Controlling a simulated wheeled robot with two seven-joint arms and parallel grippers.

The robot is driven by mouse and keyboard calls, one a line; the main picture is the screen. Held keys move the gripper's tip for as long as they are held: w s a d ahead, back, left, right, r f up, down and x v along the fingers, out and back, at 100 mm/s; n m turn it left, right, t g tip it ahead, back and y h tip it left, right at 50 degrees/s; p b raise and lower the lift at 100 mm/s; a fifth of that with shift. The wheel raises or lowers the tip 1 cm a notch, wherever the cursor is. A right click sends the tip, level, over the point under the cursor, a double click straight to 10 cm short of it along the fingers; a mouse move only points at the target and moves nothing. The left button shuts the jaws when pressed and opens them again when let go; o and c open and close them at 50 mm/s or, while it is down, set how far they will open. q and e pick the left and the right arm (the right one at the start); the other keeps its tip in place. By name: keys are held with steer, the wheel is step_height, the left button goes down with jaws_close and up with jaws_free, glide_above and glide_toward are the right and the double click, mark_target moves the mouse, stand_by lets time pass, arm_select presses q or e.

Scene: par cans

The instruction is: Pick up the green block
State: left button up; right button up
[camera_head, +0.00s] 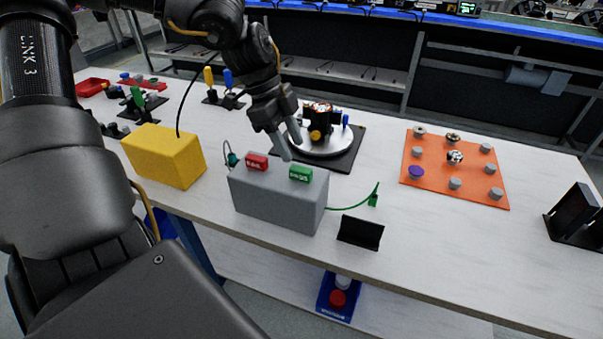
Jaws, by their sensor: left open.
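A small green block (301,174) lies on top of a grey box (278,202) near the front edge of the table. A red block (257,162) lies on the same box, to the left of the green one. My left gripper (291,147) points down just above and behind the box, over the gap between the two blocks. It is open, and I see nothing held in it. Its fingertips appear apart from the green block. My right gripper is not in view.
A yellow box (164,156) stands left of the grey box. Behind is a black mat with a white round plate (324,143) carrying a device. An orange board (455,193) with several pegs lies right. A small black stand (360,232) is at the front edge.

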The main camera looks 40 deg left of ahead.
mark_target(300, 169)
arm_select(q)
steer(key=shift+s+d+f, duration=0.15)
steer(key=shift+d+f, duration=0.05)
steer(key=shift+f, duration=0.2)
steer(key=x, duration=0.5)
steer(key=shift+p, duration=0.3)
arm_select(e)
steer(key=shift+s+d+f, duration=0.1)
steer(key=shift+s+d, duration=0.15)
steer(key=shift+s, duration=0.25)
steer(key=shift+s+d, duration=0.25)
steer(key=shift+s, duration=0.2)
arm_select(q)
steer(key=shift+c, duration=0.3)
jaws_close()
